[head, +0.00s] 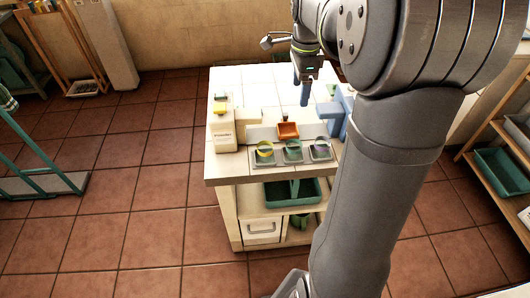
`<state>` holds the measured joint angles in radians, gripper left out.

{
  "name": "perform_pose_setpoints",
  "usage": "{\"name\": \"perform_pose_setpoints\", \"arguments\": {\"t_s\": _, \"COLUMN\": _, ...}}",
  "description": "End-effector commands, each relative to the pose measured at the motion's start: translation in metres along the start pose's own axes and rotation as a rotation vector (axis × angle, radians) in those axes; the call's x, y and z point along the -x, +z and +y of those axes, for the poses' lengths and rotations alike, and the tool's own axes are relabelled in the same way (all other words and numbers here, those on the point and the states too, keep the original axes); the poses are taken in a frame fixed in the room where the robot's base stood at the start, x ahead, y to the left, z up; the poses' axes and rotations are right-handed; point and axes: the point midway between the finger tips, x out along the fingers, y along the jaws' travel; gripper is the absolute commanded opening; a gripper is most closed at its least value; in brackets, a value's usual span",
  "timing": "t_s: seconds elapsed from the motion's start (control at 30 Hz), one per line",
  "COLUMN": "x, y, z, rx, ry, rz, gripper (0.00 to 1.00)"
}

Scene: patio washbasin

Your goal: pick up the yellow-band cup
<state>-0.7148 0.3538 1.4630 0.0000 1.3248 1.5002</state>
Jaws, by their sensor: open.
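The yellow-band cup (265,150) sits at the left of a row of three cups in grey holders near the front edge of the counter. A teal-band cup (293,152) is in the middle and a purple-band cup (320,150) is at the right. My gripper (304,97) points down over the counter, behind the row and to the right of the yellow-band cup. It is apart from the cups. It looks small here, and the gap between its fingers is hard to see.
An orange dish (288,130) lies behind the cups. A pale labelled box (222,133) stands at the left, with a yellow block near it. A blue stand (333,117) is at the right, beside my arm. The back of the counter (260,84) is mostly clear.

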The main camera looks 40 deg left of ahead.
Motion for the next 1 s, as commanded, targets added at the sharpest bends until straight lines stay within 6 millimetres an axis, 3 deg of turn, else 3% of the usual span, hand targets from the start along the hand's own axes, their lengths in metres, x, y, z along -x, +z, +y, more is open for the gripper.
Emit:
{"name": "perform_pose_setpoints", "arguments": {"t_s": 0.3, "x": -0.003, "y": 0.004, "z": 0.000, "rx": -0.021, "ry": -0.002, "rz": -0.004, "gripper": 0.71}}
{"name": "perform_pose_setpoints", "arguments": {"t_s": 0.7, "x": -0.049, "y": 0.072, "z": 0.007, "rx": -0.488, "ry": -0.033, "rz": -0.097, "gripper": 0.71}}
{"name": "perform_pose_setpoints", "arguments": {"t_s": 0.87, "x": -0.059, "y": 0.083, "z": 0.009, "rx": -0.581, "ry": -0.035, "rz": -0.116, "gripper": 0.71}}
{"name": "perform_pose_setpoints", "arguments": {"t_s": 1.0, "x": -0.079, "y": 0.085, "z": 0.009, "rx": -0.592, "ry": -0.031, "rz": -0.117, "gripper": 0.71}}
